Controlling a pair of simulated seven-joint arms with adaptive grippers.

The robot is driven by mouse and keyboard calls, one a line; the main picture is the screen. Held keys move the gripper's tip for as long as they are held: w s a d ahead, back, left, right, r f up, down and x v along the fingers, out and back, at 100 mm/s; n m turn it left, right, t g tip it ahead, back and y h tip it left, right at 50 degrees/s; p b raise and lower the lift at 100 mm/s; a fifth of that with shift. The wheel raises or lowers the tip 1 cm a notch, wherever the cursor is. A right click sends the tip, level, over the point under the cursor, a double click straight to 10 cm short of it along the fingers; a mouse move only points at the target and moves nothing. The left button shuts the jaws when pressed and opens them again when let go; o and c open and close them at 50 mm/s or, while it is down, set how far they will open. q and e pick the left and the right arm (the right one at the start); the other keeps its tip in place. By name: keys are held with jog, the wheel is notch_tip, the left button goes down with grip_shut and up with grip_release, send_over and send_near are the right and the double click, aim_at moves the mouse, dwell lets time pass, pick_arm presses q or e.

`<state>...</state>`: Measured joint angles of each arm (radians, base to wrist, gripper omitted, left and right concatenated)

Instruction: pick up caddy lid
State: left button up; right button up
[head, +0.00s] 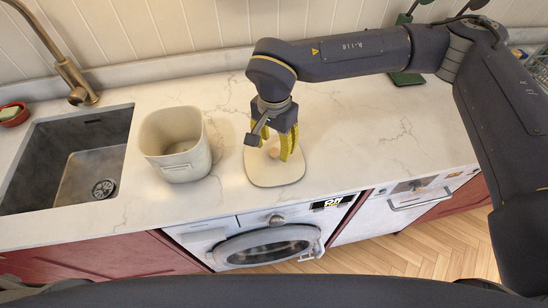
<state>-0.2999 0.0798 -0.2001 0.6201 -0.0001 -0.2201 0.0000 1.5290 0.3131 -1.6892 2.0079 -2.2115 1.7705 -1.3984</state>
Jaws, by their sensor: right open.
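The caddy lid (272,177) is a flat cream piece with rounded corners, lying on the marble counter. A small round tan knob (273,153) shows near its middle. My right gripper (273,155) points down over the lid, its yellow fingers apart on either side of the knob. Whether the fingers touch the knob cannot be told. The open cream caddy (177,145) stands upright on the counter, left of the lid, and looks empty. My left gripper is not in view.
A sink (72,160) with a brass tap (75,75) is at the left. A small red dish (13,114) sits at the far left edge. A washing machine (265,240) is under the counter's front edge. The counter right of the lid (390,140) is clear.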

aim_at(274, 156)
jog(key=shift+f, duration=1.45)
jog(key=shift+o, duration=0.2)
grip_shut()
